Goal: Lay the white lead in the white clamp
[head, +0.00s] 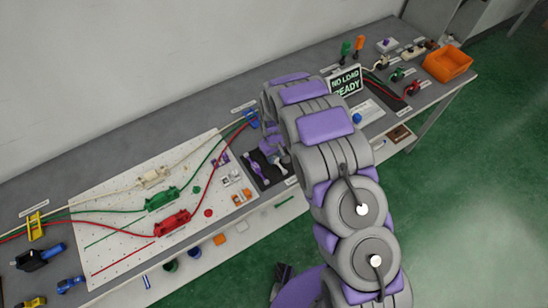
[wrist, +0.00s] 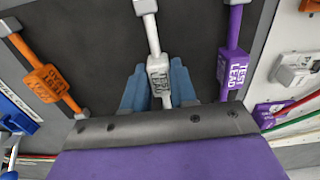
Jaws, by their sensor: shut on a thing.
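The white test lead (wrist: 159,74) lies lengthwise between the two blue fingers of my gripper (wrist: 160,88) in the wrist view. My gripper is shut on its block, which is marked TEST LEAD; the upper end reaches toward the top edge of the picture. The dark mat (wrist: 95,55) is behind it; I cannot tell whether the lead touches it. A white clamp (wrist: 296,68) is at the right of the wrist view, apart from the lead. In the head view the white clamp (head: 231,178) is on the perforated board, and my arm hides most of my gripper.
An orange lead (wrist: 44,75) lies left of the white lead and a purple lead (wrist: 232,62) close to its right. Purple clamps (head: 220,159) and orange clamps (head: 241,196) flank the white one. Red and green wires cross the board.

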